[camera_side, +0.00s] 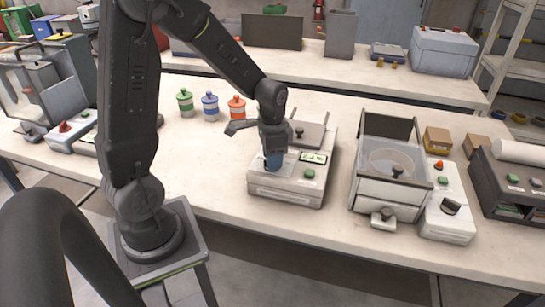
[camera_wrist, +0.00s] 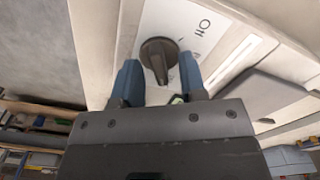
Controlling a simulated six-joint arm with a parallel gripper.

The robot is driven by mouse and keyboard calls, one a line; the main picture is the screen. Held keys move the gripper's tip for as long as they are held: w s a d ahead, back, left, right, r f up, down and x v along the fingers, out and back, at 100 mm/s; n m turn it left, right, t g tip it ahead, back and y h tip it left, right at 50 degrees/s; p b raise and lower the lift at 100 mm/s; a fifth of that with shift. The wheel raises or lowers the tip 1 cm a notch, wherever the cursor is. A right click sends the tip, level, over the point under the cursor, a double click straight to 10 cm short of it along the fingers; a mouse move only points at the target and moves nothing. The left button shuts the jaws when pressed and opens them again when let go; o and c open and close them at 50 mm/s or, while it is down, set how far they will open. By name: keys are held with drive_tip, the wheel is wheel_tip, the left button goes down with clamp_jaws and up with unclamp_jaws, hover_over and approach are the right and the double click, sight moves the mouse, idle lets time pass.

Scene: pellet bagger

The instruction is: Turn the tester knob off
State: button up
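The tester (camera_side: 285,196) is a pale low box with a small display, a green button (camera_side: 309,174) and a grey plate on top. In the wrist view, its dark round knob (camera_wrist: 158,47) with a raised grip bar sits on a white panel with dark markings. My gripper (camera_side: 272,164) points down over the tester's front left and hides the knob in the side view. Its two blue fingers (camera_wrist: 159,66) are apart, one on each side of the knob, with gaps visible. I cannot tell how deep the fingertips reach around it.
A clear-walled machine (camera_side: 385,190) and a control box with a dark knob (camera_side: 451,206) stand right of the tester. Green, blue and orange jars (camera_side: 210,107) stand behind left. The bench (camera_side: 215,185) is clear left of the tester.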

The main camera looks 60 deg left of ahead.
drive_tip(key=shift+f, duration=0.15)
drive_tip(key=shift+c, duration=0.2)
clamp_jaws()
